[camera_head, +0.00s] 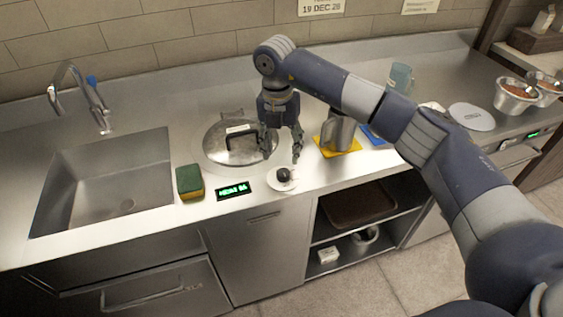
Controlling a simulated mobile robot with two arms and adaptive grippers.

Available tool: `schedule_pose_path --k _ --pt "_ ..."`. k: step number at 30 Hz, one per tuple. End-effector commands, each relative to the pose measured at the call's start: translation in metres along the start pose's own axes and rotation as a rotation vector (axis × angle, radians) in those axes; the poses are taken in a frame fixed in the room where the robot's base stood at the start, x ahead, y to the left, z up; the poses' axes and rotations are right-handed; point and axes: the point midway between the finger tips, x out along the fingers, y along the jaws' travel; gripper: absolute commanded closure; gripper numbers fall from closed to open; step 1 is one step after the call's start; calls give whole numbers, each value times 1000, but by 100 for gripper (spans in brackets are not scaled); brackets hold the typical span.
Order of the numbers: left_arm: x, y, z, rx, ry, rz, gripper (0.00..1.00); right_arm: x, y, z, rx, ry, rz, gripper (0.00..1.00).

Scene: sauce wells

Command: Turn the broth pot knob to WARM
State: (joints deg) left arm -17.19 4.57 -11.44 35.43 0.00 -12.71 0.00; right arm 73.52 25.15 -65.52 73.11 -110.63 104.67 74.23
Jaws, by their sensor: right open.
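The broth pot knob (283,174) is a small dark knob on a round white dial plate (274,184) at the counter's front edge. The dial marks are too small to read. Left of it, a black display (233,190) shows green text that I cannot read surely. The broth pot (217,146) sits sunk in the counter behind, under a steel lid with a dark handle. My right gripper (282,154) points down, open and empty, just behind and above the knob, with its fingers spread. It covers the pot's right edge. My left gripper is out of view.
A green and yellow sponge (189,181) lies left of the display, beside the sink (105,185). A steel pitcher (338,133) stands on a yellow mat (352,147) right of the gripper, near a blue mat (373,136). Sauce wells (515,95) are far right.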

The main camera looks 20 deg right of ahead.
Motion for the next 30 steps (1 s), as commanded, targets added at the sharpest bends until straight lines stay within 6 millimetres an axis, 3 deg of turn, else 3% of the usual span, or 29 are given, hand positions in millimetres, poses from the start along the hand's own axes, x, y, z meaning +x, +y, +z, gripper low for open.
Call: schedule_pose_path --k 6,12,24,26,30 --pt "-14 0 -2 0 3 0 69 42 0 -1 -1 4 -1 49" --pt "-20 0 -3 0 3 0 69 69 1 -1 -2 3 1 49" --pt "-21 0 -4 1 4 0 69 78 1 -1 -4 1 3 49" --pt "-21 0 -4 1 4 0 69 78 1 -1 -4 2 3 61" --pt "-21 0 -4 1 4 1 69 78 1 -1 -4 2 3 93"
